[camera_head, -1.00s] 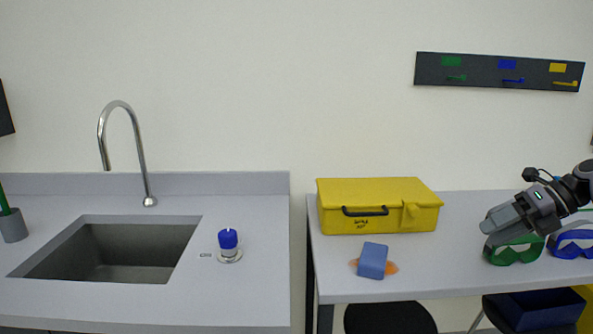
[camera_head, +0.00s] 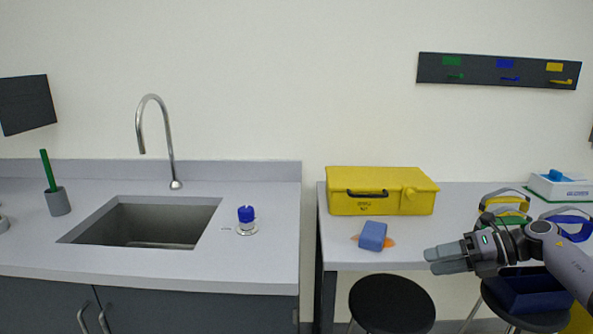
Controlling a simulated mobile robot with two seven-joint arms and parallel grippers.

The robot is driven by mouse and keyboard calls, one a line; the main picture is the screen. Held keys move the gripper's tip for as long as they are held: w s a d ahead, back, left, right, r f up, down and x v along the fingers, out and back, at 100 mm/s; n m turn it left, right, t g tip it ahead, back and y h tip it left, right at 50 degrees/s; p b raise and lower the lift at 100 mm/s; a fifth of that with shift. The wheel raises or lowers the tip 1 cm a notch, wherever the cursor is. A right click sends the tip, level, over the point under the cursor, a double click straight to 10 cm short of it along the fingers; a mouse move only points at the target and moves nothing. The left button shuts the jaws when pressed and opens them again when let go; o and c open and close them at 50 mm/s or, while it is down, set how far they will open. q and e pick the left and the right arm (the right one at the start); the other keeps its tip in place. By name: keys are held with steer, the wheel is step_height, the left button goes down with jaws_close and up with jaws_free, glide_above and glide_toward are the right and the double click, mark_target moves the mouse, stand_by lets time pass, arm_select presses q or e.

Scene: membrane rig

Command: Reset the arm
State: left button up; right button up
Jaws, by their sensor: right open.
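My right arm comes in from the right edge, and its gripper (camera_head: 432,261) points left in front of the right table's front edge. Its jaws are open and nothing shows between them. The gripper is to the right of a blue sponge-like block (camera_head: 372,236) and apart from it. The block lies on an orange patch on the table (camera_head: 452,209). My left gripper is not in view.
A yellow case (camera_head: 380,203) stands at the table's back. Goggles (camera_head: 575,226) lie behind my right arm. Black stools (camera_head: 391,303) and a dark blue bin (camera_head: 528,292) are below. A sink (camera_head: 150,222), faucet (camera_head: 168,145) and blue-topped knob (camera_head: 246,216) are left.

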steer(key=s+a+f+m+t+y, duration=0.1)
steer(key=s+a+f+m+t, duration=0.25)
steer(key=a+f+m, duration=0.35)
steer(key=s+a+f+m+t, duration=0.35)
steer(key=a+m+t, duration=0.2)
steer(key=a, duration=0.45)
steer(key=s+d+f+m+g+h, duration=0.1)
steer(key=s+f+m+h, duration=0.4)
steer(key=s+m, duration=0.5)
steer(key=s+d+f+m+g+h, duration=0.1)
steer(key=s+f+m+g+h, duration=0.2)
steer(key=s+f+m, duration=0.7)
steer(key=s+m+h, duration=0.1)
steer(key=s+h, duration=0.1)
steer(key=s, duration=0.1)
steer(key=shift+s+f, duration=0.25)
steer(key=shift+s, duration=0.1)
